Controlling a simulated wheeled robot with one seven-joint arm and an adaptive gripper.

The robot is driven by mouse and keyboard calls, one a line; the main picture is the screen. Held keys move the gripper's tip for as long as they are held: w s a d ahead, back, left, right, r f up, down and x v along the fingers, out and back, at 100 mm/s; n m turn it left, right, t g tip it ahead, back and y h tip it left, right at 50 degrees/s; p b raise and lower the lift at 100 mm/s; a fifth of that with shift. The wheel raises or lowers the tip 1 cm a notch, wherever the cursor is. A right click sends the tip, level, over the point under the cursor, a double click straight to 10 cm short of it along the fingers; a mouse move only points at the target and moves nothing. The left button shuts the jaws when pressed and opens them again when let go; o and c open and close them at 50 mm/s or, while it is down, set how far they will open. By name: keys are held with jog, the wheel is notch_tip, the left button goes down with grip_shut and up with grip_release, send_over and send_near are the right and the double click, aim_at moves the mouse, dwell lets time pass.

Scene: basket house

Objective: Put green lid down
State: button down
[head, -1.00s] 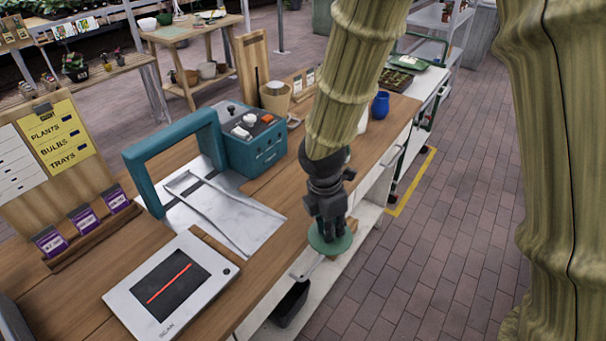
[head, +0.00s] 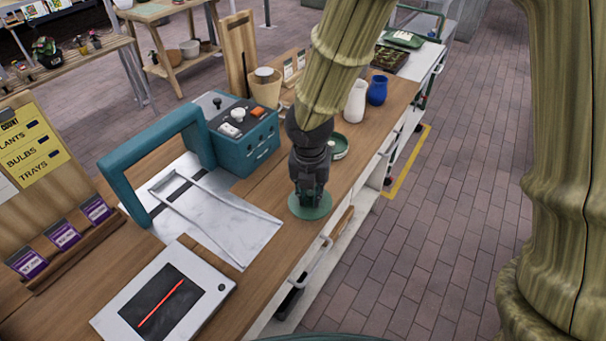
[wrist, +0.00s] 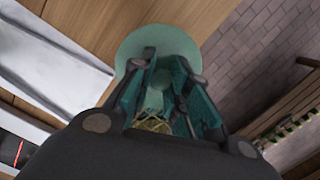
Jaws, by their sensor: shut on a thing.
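The green lid (head: 309,212) is a round, flat disc below my gripper (head: 309,196), over the wooden counter near its front edge. My gripper points down and is shut on the middle of the lid. In the wrist view the lid (wrist: 150,45) spreads out beyond the fingers (wrist: 165,95), with wood on one side and the floor on the other. I cannot tell whether the lid touches the counter. A small open green container (head: 339,146) stands on the counter just behind my gripper.
The wooden counter (head: 262,262) carries a scanner (head: 165,300) at front left. A teal machine (head: 238,135) and a metal plate with a teal arch (head: 150,165) stand left of my gripper. White (head: 355,101) and blue (head: 377,90) vases stand farther back.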

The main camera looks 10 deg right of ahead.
jog(key=w, duration=0.3)
jog(key=w+p, duration=0.1)
jog(key=w, duration=0.1)
jog(key=w+p, duration=0.1)
jog(key=w, duration=0.2)
jog(key=shift+w+d+f, duration=0.15)
jog(key=shift+w+f, duration=0.2)
jog(key=shift+f, duration=0.05)
jog(key=shift+f+p, duration=0.65)
jog(key=shift+f, duration=1.1)
jog(key=shift+f, duration=0.15)
jog(key=c, duration=1.4)
grip_release()
jog(key=shift+o, duration=0.2)
notch_tip(320, 180, up, 12)
jog(key=s+b, duration=0.1)
jog(key=shift+s+a+b, duration=0.3)
jog(key=shift+a+b, duration=0.05)
jog(key=shift+a, duration=0.05)
jog(key=shift+s, duration=0.1)
